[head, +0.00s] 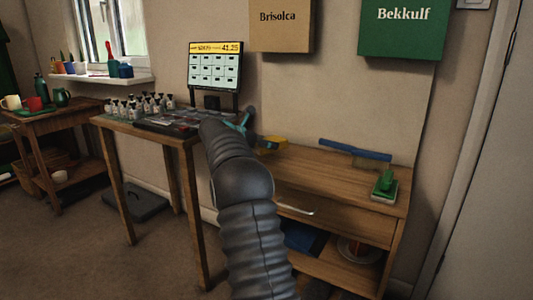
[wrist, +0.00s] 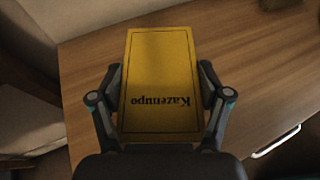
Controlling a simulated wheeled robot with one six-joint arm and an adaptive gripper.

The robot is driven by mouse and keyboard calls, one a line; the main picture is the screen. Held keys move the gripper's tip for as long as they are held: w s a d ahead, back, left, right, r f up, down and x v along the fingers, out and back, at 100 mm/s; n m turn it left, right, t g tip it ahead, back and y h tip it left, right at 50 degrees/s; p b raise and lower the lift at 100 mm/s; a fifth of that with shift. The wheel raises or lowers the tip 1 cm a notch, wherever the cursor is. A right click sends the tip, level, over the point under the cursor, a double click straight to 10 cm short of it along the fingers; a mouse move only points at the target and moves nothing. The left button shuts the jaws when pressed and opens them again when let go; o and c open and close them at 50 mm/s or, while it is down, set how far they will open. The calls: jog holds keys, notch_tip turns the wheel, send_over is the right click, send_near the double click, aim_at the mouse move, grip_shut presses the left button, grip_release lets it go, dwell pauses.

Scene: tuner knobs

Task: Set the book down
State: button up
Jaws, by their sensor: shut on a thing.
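The book is yellow, with the word "Kazenupo" upside down on its cover in the wrist view (wrist: 160,75). My gripper (wrist: 163,75) is shut on it, with one finger against each long side. The wooden top of the low cabinet (wrist: 260,60) lies under the book; I cannot tell whether the book touches it. In the head view a small yellow part of the book (head: 272,142) shows beside my gripper (head: 250,135), over the cabinet's left back area. My own arm hides the rest.
A blue bar-shaped object (head: 355,150) lies at the cabinet's back. A green item on a pale base (head: 384,187) sits at its right end. The cabinet's middle top is clear. A table with several small bottles (head: 135,106) and a screen (head: 214,66) stands to the left.

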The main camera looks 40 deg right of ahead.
jog(key=shift+f+b, duration=0.45)
jog(key=shift+f, duration=1.35)
jog(key=shift+f, duration=0.15)
jog(key=o, duration=1.2)
jog(key=shift+o, duration=0.2)
